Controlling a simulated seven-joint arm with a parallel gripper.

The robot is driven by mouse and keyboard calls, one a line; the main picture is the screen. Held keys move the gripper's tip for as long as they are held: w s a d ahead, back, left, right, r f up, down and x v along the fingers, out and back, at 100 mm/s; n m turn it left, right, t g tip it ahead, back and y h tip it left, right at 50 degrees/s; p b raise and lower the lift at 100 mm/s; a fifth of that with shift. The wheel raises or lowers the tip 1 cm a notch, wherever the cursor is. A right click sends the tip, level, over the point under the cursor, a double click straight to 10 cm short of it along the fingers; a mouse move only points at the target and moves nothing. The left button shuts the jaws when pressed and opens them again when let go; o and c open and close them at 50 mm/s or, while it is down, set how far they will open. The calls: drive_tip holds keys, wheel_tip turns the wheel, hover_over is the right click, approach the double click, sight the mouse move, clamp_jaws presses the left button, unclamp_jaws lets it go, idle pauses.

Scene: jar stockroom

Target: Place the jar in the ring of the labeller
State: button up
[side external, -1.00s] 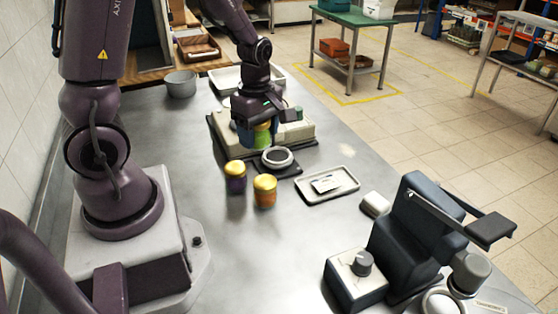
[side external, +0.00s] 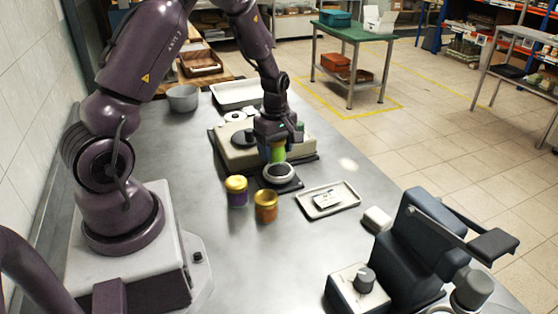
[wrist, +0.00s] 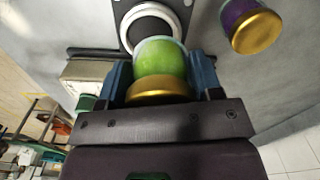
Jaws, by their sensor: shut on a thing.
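My gripper (side external: 277,141) is shut on a green jar (side external: 278,154) with a gold lid, held upright; its sides are partly hidden by the fingers. In the wrist view, the green jar (wrist: 160,60) sits between the blue fingers, with its gold lid toward the palm. The pale ring (side external: 279,174) of the labeller lies on a dark plate in front of the beige labeller body (side external: 232,155). The jar's lower end is close to the ring's far side; whether it touches I cannot tell. In the wrist view, the ring (wrist: 128,32) shows just beyond the jar.
A pale tray (side external: 310,211) with a card lies to the right. A grey bowl (side external: 183,98) and a white tray (side external: 222,97) are behind. A dark machine (side external: 410,240) stands front right.

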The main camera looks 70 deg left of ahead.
sight(279, 172)
drive_tip(key=shift+w+a+f, duration=0.3)
drive_tip(key=shift+w+f, duration=0.1)
drive_tip(key=shift+f, duration=0.15)
drive_tip(key=shift+w+a+f, duration=0.1)
drive_tip(key=shift+w+f, duration=0.1)
drive_tip(key=shift+f, duration=1.55)
drive_tip(key=shift+f, duration=0.15)
drive_tip(key=o, duration=1)
